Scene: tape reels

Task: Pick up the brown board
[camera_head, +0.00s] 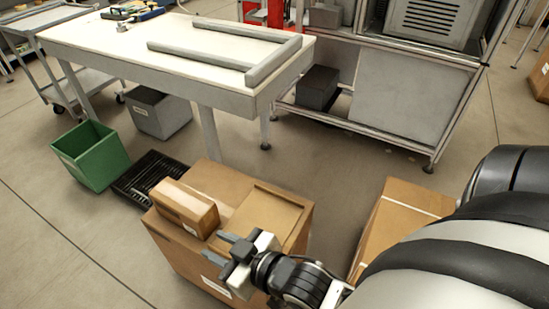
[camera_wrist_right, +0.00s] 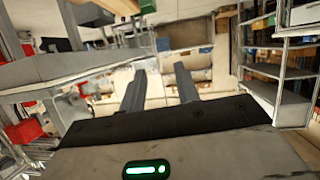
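The brown board (camera_head: 264,217) is a flat tan panel lying on top of a large cardboard box (camera_head: 187,261), on the right part of its top. My right gripper (camera_head: 215,247) is at the box's near side, in front of the board, and points left. Its two fingers are apart with nothing between them, and the wrist view shows the same gap (camera_wrist_right: 160,72). The gripper seems apart from the board, but its height above the box is hard to tell. I cannot make out the board in the wrist view. My left gripper is not in view.
A smaller closed carton (camera_head: 184,207) sits on the box, left of the board. Another carton (camera_head: 400,215) stands to the right. A green bin (camera_head: 91,155), a black crate (camera_head: 150,175) and a white workbench (camera_head: 130,42) lie beyond. Open floor is at the left.

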